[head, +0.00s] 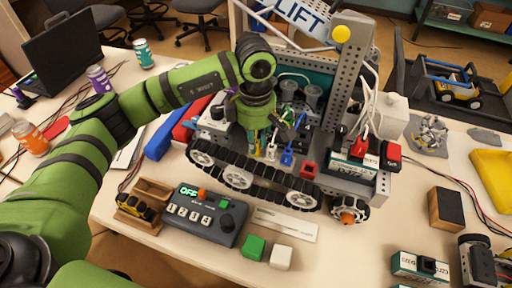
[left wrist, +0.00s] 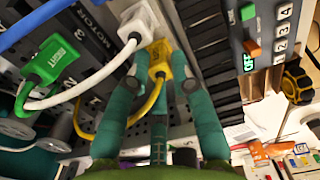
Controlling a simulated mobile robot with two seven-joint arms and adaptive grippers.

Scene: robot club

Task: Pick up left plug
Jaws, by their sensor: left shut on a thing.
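My left gripper (head: 256,146) reaches down into the tracked robot (head: 240,178) in the middle of the table. In the left wrist view its teal fingertips (left wrist: 160,72) are shut on a yellow plug (left wrist: 160,50) with a yellow cable. A white plug (left wrist: 139,22) is right beside it, and a green plug (left wrist: 52,62) lies further left. In the head view the white plug (head: 271,152) and a blue plug (head: 288,156) show just right of the gripper. My right gripper is not in view.
A grey control box (head: 204,214) reading OFF stands in front of the robot, next to a wooden holder (head: 142,200). Green (head: 254,246) and white (head: 281,257) blocks lie nearby. A perforated upright (head: 343,80) and hanging cables stand close right of my gripper.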

